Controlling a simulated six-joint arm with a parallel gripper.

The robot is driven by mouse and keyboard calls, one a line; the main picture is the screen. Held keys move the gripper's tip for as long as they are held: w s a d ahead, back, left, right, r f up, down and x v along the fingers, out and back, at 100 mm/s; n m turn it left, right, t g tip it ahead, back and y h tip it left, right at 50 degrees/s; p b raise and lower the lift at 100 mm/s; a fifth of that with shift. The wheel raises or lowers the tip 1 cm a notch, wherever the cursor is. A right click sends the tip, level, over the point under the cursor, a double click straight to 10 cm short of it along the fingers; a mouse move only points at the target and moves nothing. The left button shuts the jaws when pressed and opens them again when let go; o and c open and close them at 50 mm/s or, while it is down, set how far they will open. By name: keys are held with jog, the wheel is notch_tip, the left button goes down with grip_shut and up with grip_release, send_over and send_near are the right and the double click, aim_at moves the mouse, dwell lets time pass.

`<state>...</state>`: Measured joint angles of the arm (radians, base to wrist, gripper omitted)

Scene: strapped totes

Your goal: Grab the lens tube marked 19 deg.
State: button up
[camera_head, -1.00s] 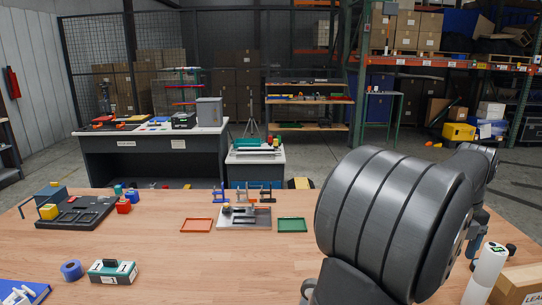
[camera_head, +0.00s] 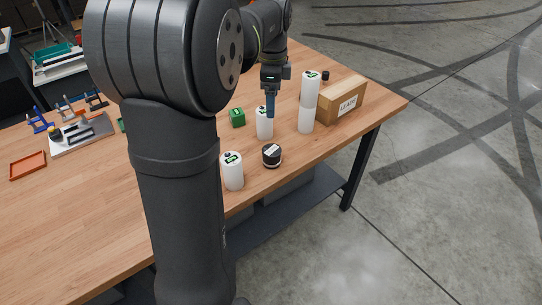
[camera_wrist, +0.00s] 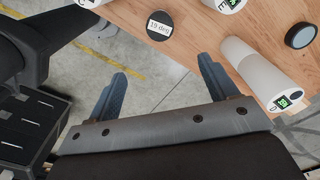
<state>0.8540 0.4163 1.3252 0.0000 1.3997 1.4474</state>
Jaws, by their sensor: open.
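The lens tube marked 19 deg is a short black cylinder (camera_head: 271,158) with a white label on top, standing upright near the table's edge in the head view. In the wrist view its round black top (camera_wrist: 158,25) shows the label "19 deg", beyond my fingertips. My gripper (camera_head: 270,108) points down, its blue fingers overlapping a white cylinder in the head view.
White cylinders stand around the tube: one to the left (camera_head: 233,172), one behind (camera_head: 264,126), and a tall one to the right (camera_head: 307,105).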

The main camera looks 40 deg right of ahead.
aim_at(272, 150)
notch_tip(272, 150, down, 21)
jog(key=n, duration=1)
jog(key=shift+f+n, duration=0.2)
jog(key=shift+n, duration=0.2)
jog(key=shift+c, duration=0.2)
jog(key=c, duration=1.1)
jog(key=shift+c, duration=0.6)
jog(key=shift+r, duration=0.15)
